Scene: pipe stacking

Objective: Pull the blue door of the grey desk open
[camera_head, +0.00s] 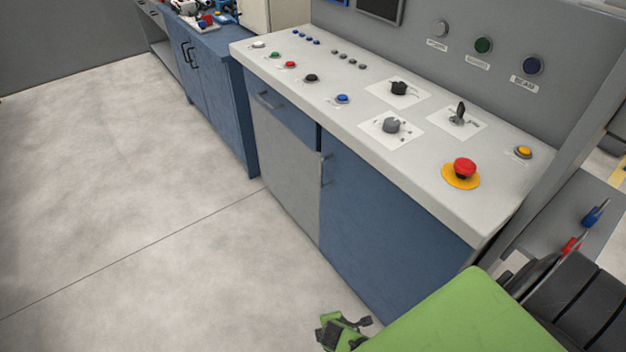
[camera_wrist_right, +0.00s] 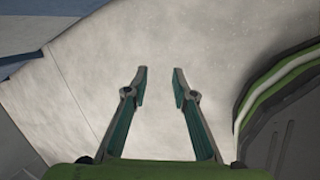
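The blue door (camera_head: 380,230) is on the front of the grey desk (camera_head: 350,115), at its right end. It looks shut, flush with the front. A thin dark upright handle (camera_head: 324,170) is near the door's upper left edge. My right gripper (camera_head: 340,328) is low at the bottom of the head view, in front of the desk and apart from the door and handle. In the right wrist view my right gripper (camera_wrist_right: 160,72) has its two fingers apart with only pale floor between the tips. My left gripper is not in view.
A grey door panel (camera_head: 286,180) and a blue drawer (camera_head: 282,115) are left of the blue door. The desk top carries buttons, knobs and a red emergency button (camera_head: 465,166). A blue cabinet (camera_head: 222,100) stands further left. The floor (camera_head: 130,190) in front is clear.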

